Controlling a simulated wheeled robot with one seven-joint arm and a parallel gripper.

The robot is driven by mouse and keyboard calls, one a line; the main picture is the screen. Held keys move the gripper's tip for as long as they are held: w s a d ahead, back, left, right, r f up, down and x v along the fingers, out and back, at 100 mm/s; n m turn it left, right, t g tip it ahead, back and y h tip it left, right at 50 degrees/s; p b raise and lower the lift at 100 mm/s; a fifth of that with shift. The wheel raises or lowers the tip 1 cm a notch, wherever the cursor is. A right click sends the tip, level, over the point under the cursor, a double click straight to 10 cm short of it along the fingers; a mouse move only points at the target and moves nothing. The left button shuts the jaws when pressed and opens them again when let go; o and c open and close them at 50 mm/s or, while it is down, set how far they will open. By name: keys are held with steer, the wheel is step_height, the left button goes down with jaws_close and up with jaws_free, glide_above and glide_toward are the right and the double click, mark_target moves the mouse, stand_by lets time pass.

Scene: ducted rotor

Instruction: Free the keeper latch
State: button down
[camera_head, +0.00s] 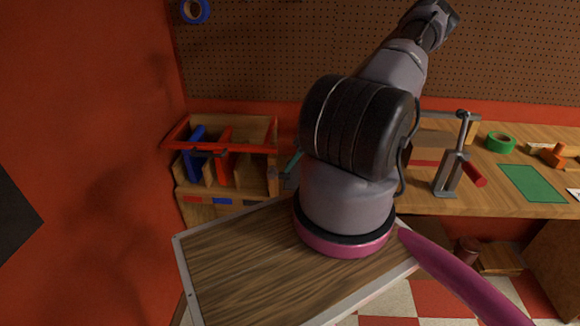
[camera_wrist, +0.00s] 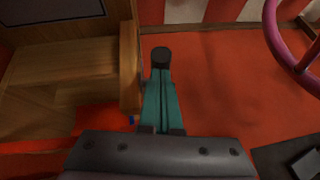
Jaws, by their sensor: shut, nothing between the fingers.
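A wooden rack (camera_head: 266,135) stands at the left end of the bench. A red frame (camera_head: 178,134) lies across its front, with a small dark bar (camera_head: 212,153) on it. I cannot tell whether this dark bar is the keeper latch. My gripper (camera_wrist: 161,55) has teal fingers with dark tips, close together and empty, in the wrist view. Wood (camera_wrist: 65,65) lies just left of the fingers there, and a red surface spreads to the right. In the head view, a teal part of my gripper (camera_head: 291,163) shows right of the rack, mostly hidden by my arm.
Blue (camera_head: 195,150) and red (camera_head: 223,160) pieces stand in the rack. A grey metal stand with a red handle (camera_head: 473,174), a green mat (camera_head: 532,183) and a green tape roll (camera_head: 501,142) are on the bench's right. A red wall (camera_head: 90,120) closes the left side.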

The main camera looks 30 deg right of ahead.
steer(key=v, duration=1)
steer(key=shift+d+r, duration=0.2)
steer(key=shift+r, duration=0.15)
steer(key=shift+r, duration=0.1)
steer(key=s+a+r+m+h, duration=0.1)
steer(key=a+r+m+h, duration=0.15)
steer(key=r, duration=0.65)
steer(key=s+a+r+m+h, duration=0.1)
steer(key=a+r+m+h, duration=0.2)
steer(key=r, duration=0.7)
steer(key=s+a+r+m+h, duration=0.2)
steer(key=a+r, duration=0.2)
steer(key=r, duration=0.5)
steer(key=s+a+r+m+t+y, duration=0.3)
steer(key=s+a+r+m, duration=0.3)
steer(key=s+a+r, duration=0.6)
step_height(320, 180, up, 4)
steer(key=shift+s+a+r+m+t, duration=0.15)
steer(key=shift+a+m+t, duration=0.3)
steer(key=shift+t, duration=0.45)
